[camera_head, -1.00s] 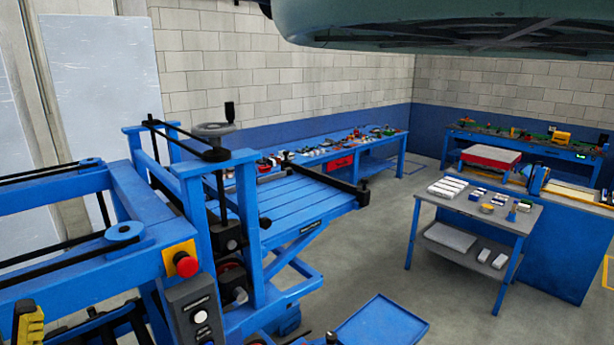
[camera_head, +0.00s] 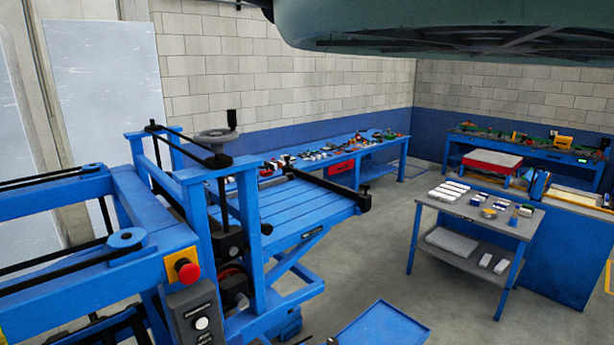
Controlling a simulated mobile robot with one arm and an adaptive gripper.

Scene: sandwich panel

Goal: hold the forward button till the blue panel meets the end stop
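A grey control box (camera_head: 194,311) hangs on the blue machine frame at lower left. A pale round button (camera_head: 201,323) shows on its face; its label is too small to read, so I cannot tell if it is the forward button. A slatted blue table top (camera_head: 300,212) lies beyond the frame, with nothing on it. A black bar (camera_head: 322,186) runs along its far edge; it may be the end stop. I cannot pick out a separate blue panel. My gripper is not clearly in view; only a yellow sliver (camera_head: 2,336) shows at the lower left edge.
A red stop button (camera_head: 186,270) on a yellow plate sits above the control box. A blue tray (camera_head: 384,328) is at bottom centre. A grey cart (camera_head: 465,210) with small items stands at right. Workbenches line the walls. The floor between table and cart is clear.

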